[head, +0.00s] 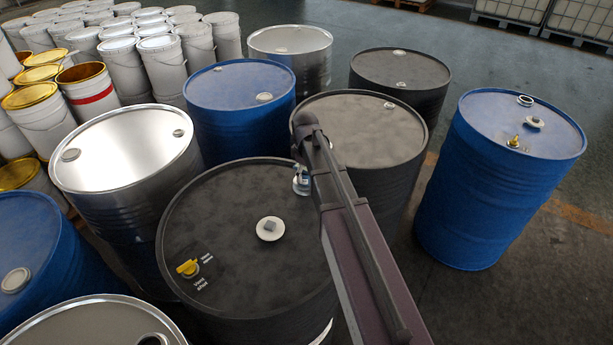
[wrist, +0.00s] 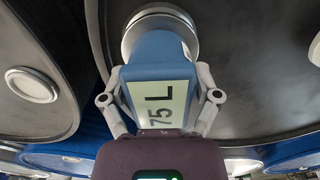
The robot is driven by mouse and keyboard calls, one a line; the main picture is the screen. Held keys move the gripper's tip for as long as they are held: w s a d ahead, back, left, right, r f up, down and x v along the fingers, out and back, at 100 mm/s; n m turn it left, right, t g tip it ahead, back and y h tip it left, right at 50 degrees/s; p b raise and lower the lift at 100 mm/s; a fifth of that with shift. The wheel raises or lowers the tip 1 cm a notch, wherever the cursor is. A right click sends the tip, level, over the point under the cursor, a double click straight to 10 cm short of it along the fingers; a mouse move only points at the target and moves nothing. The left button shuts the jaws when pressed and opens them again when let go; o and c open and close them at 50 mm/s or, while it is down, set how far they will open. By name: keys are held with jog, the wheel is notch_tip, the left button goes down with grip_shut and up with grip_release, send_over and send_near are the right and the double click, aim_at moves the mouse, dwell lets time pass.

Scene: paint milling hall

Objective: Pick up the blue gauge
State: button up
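The blue gauge (wrist: 160,48) fills the middle of the wrist view. Its pale display reads "75 L". Its far end meets a round metallic fitting on a dark drum top. My gripper (wrist: 160,84) has one pale finger on each side of the gauge, and both fingertips appear to touch its sides. In the head view, a small blue and white part of the gauge (head: 301,183) shows at the far right edge of the front black drum (head: 225,225). My arm hides most of the gripper there.
The front black drum carries a white cap (head: 270,228) and a yellow vent knob (head: 188,267). Other black, steel and blue drums crowd around it. A blue drum (head: 500,180) stands apart at right, with open floor beyond. White pails (head: 160,65) fill the back left.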

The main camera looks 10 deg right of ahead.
jog(key=shift+c, duration=0.7)
jog(key=shift+r, duration=0.15)
notch_tip(320, 180, up, 3)
jog(key=p, duration=0.3)
jog(key=s+r+p, duration=0.1)
jog(key=s+p, duration=0.1)
jog(key=s, duration=1.4)
jog(key=shift+d+r, duration=0.2)
jog(key=shift+r, duration=0.15)
notch_tip(320, 180, up, 11)
jog(key=p, duration=1.1)
jog(key=shift+f, duration=0.15)
